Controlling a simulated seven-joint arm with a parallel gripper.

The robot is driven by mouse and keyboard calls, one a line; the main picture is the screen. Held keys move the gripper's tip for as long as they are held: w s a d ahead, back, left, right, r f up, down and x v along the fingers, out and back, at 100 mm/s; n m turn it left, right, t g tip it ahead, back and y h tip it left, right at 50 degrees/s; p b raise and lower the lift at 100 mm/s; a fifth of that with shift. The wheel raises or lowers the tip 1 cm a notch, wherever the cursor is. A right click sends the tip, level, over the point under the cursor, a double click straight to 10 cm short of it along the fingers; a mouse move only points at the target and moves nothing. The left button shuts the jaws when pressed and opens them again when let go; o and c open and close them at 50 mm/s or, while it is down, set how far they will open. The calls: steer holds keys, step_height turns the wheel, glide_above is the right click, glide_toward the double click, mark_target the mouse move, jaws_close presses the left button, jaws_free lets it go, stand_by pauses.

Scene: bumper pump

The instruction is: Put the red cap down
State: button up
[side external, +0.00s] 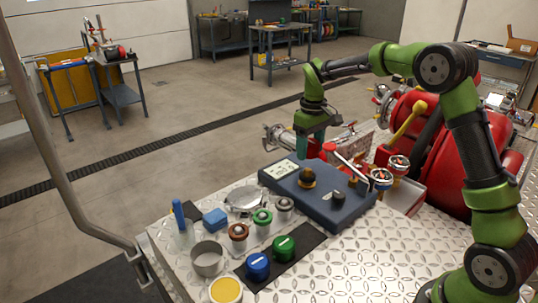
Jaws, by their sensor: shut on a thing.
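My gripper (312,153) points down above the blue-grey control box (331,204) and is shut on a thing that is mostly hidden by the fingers. A small red patch (329,147) shows just right of the fingertips; I cannot tell for sure whether it is the red cap or the end of a lever behind. A blue cap (257,266) and a green cap (284,248) stand on a black mat (310,234), whose far right end is bare. Left of it stand a brown-red ringed port (238,232), a green ringed port (262,217) and a grey one (285,204).
A metal cup (207,258), a yellow-topped tub (226,290), a blue sponge (215,220), a blue marker (179,215) and a shiny round dish (245,200) surround the ports. Gauges (381,179) and red pump parts (405,130) crowd the right. Bare tread plate (370,255) lies in front.

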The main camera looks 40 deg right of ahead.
steer(key=shift+r, duration=0.15)
steer(key=shift+s+f, duration=0.15)
steer(key=shift+f, duration=0.05)
steer(key=s+a+r, duration=0.4)
steer(key=s+a, duration=0.4)
steer(key=s, duration=0.3)
glide_above(307, 236)
step_height(307, 236, down, 12)
steer(key=shift+a+f, duration=0.1)
steer(key=shift+f, duration=2.4)
steer(key=shift+f, duration=0.2)
steer(key=shift+f, duration=0.4)
steer(key=o, duration=0.9)
